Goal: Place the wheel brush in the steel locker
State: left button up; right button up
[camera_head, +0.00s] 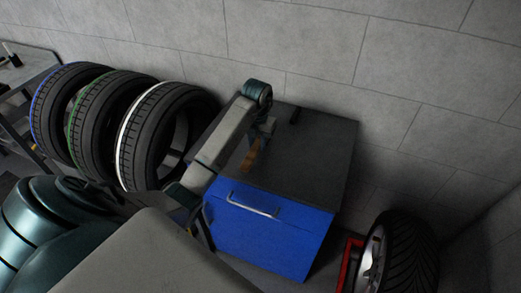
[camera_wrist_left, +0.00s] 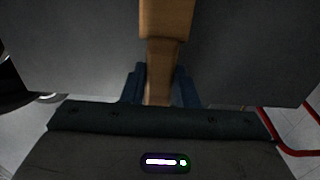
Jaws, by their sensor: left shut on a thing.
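The steel locker (camera_head: 268,240) is a box with a blue front, a silver bar handle and a dark grey top, standing by the wall. Its front looks closed. My left arm reaches over its top from the left. My left gripper (camera_head: 262,133) is over the top, shut on the wheel brush (camera_head: 250,157), whose wooden part points down toward the locker's handle side. In the left wrist view the brush (camera_wrist_left: 164,45) runs between the dark fingers of the gripper (camera_wrist_left: 160,88). I cannot tell whether it touches the top. Its bristles are not clear. My right gripper is not in view.
Several tyres (camera_head: 145,135) stand to the left. A wheel (camera_head: 400,255) stands at the right beside a red frame (camera_head: 349,262). A grey bench (camera_head: 28,68) is at far left.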

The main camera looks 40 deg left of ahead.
aim_at(259, 141)
pick_arm(q)
jog(key=shift+w+a+f, duration=0.1)
jog(key=shift+w+f, duration=0.1)
jog(key=shift+w, duration=0.5)
jog(key=shift+w+r, duration=0.15)
jog(key=shift+a+b, duration=0.1)
jog(key=shift+b, duration=0.2)
jog(key=shift+s+f, duration=0.2)
jog(key=shift+f, duration=0.15)
jog(key=shift+f+p, duration=0.6)
jog(key=shift+f, duration=0.35)
jog(key=shift+w+f, duration=0.15)
jog(key=shift+f, duration=0.2)
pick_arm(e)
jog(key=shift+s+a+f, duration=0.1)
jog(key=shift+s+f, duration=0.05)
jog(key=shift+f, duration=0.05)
pick_arm(q)
jog(key=shift+f, duration=0.1)
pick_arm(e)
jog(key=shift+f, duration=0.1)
